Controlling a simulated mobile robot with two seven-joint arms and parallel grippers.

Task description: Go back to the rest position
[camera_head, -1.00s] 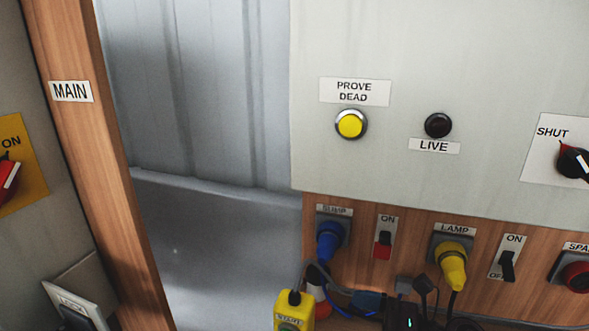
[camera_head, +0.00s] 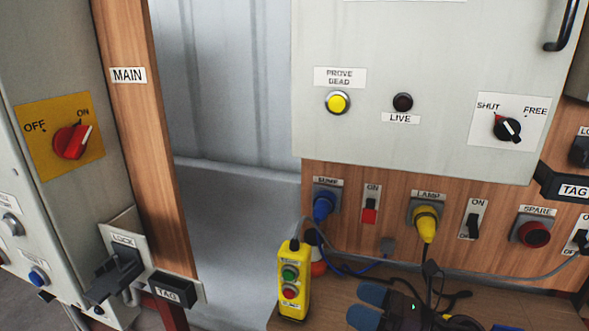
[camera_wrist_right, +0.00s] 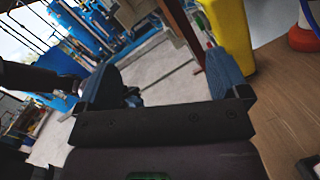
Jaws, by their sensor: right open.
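My right gripper (camera_head: 366,306) is at the bottom of the head view, above the wooden bench, right of the yellow START pendant (camera_head: 294,283). In the right wrist view its two blue fingers stand wide apart with nothing between them (camera_wrist_right: 162,82). The bench surface and part of a yellow body (camera_wrist_right: 228,30) show beyond the right finger there.
Blue (camera_head: 324,205) and yellow (camera_head: 426,223) plugs sit in the panel, with loose cables (camera_head: 345,268) near my right gripper. The red MAIN switch (camera_head: 73,141) points to ON. The cabinet selector (camera_head: 507,128) points to SHUT.

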